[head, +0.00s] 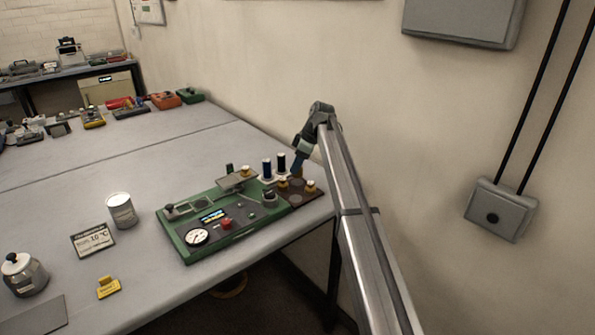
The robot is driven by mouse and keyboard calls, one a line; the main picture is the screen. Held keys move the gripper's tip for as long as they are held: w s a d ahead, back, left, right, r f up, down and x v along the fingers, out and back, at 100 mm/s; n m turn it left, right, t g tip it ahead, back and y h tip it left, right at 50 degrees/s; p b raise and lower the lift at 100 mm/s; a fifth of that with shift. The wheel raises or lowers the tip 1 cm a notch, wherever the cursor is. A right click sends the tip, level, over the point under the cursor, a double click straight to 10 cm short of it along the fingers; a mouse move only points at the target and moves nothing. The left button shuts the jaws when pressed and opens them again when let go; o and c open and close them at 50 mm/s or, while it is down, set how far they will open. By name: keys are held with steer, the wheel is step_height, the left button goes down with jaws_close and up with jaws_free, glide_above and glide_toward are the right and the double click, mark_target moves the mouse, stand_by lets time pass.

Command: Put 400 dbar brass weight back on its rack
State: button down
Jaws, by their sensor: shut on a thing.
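My gripper (297,168) is at the far right end of the table, low over a dark brown rack (307,199). It is shut on what appears to be a brass weight, mostly hidden and very small in this view. I cannot tell whether that weight touches the rack. Two other brass weights, one at the left (283,185) and one at the right (310,187), stand on the rack in front of my gripper. No weight labels are readable.
The green device (190,252) with a gauge and red knob adjoins the rack. Dark spools, one blue (266,168) and one black (281,161), stand close left of my gripper. The wall is close behind.

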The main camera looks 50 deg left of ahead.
steer(key=shift+f, duration=1.35)
steer(key=shift+f, duration=0.1)
steer(key=c, duration=0.6)
jaws_free()
steer(key=v, duration=1.2)
steer(key=shift+d, duration=0.1)
